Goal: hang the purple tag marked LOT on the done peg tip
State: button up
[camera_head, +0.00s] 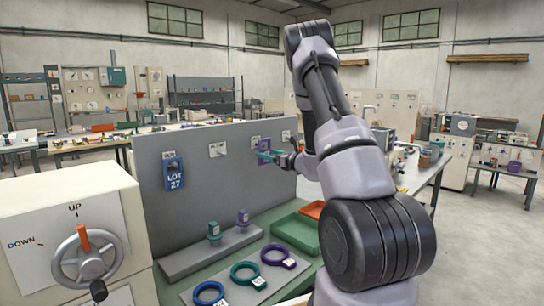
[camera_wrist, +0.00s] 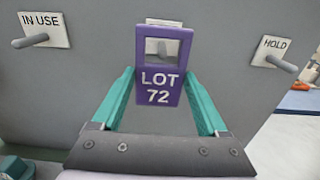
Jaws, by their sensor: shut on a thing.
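The purple tag (camera_wrist: 160,85) reads LOT 72 and hangs upright between the teal fingers of my gripper (camera_wrist: 163,98), which is shut on it. In the head view my gripper (camera_head: 266,156) is at the grey board (camera_head: 205,185). Through the tag's window a grey peg (camera_wrist: 163,46) on a pale plate shows; the plate's wording is hidden by the tag. I cannot tell whether the peg passes through the window. The IN USE peg (camera_wrist: 31,40) is to the left, the HOLD peg (camera_wrist: 282,63) to the right, both bare.
A blue LOT 27 tag (camera_head: 174,174) hangs at the board's left. Below are a green tray (camera_head: 291,239), a teal ring (camera_head: 245,266) and a purple ring (camera_head: 293,263). A cabinet with a handwheel (camera_head: 84,253) stands at the left front.

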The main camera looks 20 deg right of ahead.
jog(key=shift+x, duration=0.8)
jog(key=shift+w+a+f, duration=0.2)
jog(key=shift+w+f, duration=0.3)
jog(key=shift+f, duration=0.05)
jog(key=o, duration=1.3)
jog(key=shift+c, duration=0.2)
